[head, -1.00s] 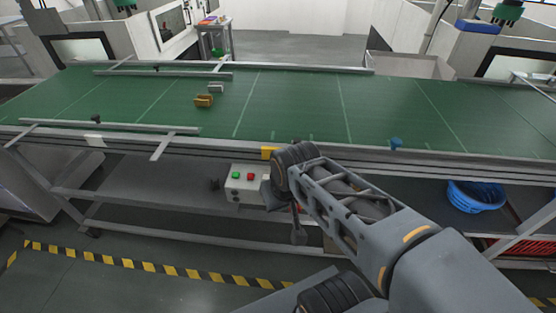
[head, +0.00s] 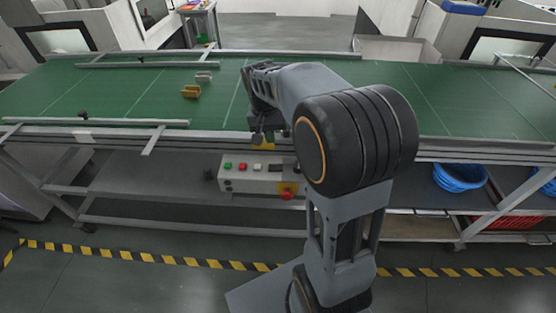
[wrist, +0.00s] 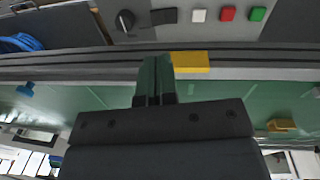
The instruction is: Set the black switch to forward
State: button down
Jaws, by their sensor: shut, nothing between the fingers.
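The control box (head: 238,185) hangs under the conveyor's front edge. In the wrist view, which is upside down, its panel shows a black rectangular switch (wrist: 164,16) beside a round black knob (wrist: 124,20). Which way the switch is set cannot be made out. White (wrist: 198,15), red (wrist: 227,13) and green (wrist: 258,13) buttons stand in the same row. My gripper (head: 258,138) is above the box, by the conveyor's front rail, apart from the switch. In the wrist view its fingers (wrist: 154,80) are together and empty.
A red stop button (head: 287,194) sticks out low on the box. A yellow block (wrist: 190,62) is on the conveyor's front rail beside my fingers. Brown (head: 190,91) and grey (head: 203,77) parts lie on the green belt (head: 130,90). A blue basket (head: 459,178) sits on the lower shelf.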

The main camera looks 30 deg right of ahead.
aim_at(279, 167)
jog(key=shift+w+d+f+m+g, duration=0.15)
jog(key=shift+w+d+f+m, duration=0.1)
jog(key=shift+w+d, duration=0.25)
jog(key=shift+w+d+f+m+g, duration=0.15)
jog(key=shift+w+d+m, duration=0.1)
jog(key=shift+w, duration=0.35)
jog(key=f, duration=0.4)
jog(key=d+f+p, duration=0.1)
jog(key=f, duration=0.4)
jog(key=s+f, duration=0.1)
jog(key=f, duration=0.3)
jog(key=shift+d+f, duration=0.3)
jog(key=shift+f, duration=0.1)
